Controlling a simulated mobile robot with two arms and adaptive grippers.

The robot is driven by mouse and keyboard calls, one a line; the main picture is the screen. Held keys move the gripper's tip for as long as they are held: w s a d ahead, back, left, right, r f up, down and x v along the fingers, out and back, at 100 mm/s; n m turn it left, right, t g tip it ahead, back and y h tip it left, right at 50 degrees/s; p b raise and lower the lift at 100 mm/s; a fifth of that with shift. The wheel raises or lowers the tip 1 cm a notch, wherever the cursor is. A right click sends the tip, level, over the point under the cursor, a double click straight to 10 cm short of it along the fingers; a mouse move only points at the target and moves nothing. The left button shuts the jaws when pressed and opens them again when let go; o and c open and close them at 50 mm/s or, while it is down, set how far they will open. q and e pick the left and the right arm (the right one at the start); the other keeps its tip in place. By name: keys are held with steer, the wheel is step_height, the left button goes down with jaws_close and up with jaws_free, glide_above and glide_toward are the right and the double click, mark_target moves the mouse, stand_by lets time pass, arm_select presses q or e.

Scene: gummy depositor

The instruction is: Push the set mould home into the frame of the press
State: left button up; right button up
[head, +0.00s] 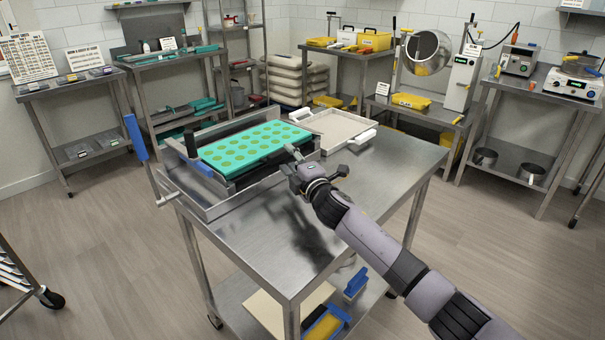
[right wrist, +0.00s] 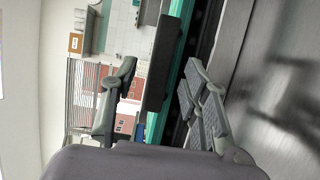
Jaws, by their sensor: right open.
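The mould (head: 262,140) is a flat teal slab with rows of round green cavities. It lies in the metal frame of the press (head: 225,207) on the steel table, above a dark bed. I cannot tell how deep it sits. A teal edge (right wrist: 179,85), probably the mould's, runs between the fingers in the right wrist view. My right gripper (head: 312,165) is open beside the mould's near right end, its fingers apart in the right wrist view (right wrist: 155,80). I cannot tell whether a finger touches the mould. My left gripper is not in view.
The press has a blue-handled lever (head: 136,137) at its left. A pale tray with white handles (head: 337,130) stands behind the gripper on the table (head: 300,245). The table's front is clear.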

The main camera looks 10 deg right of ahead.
steer(key=v, duration=0.7)
steer(key=shift+s, duration=0.2)
steer(key=shift+c, duration=0.3)
